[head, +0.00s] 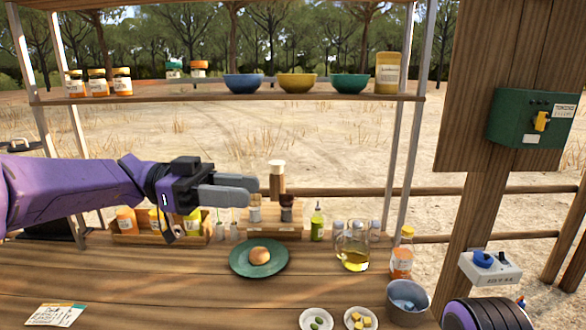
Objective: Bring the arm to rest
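My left arm (70,190), purple, reaches in from the left edge and is held level above the table. Its gripper (252,189) points right, with two grey fingers close together in this side view. I cannot tell whether they are parted or shut, and no object shows in them. The gripper is above and behind a green plate (240,268) with a round tan item (259,255) on it. A purple and black part of my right arm (488,315) shows at the bottom right. The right gripper is not in view.
Behind the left gripper are a wooden condiment rack (270,236) and bottles. An oil jug (354,248), a metal bucket (407,303) and small dishes (316,320) stand right. A shelf (200,97) with jars and bowls is above. The table's front left is mostly clear, except a card (55,315).

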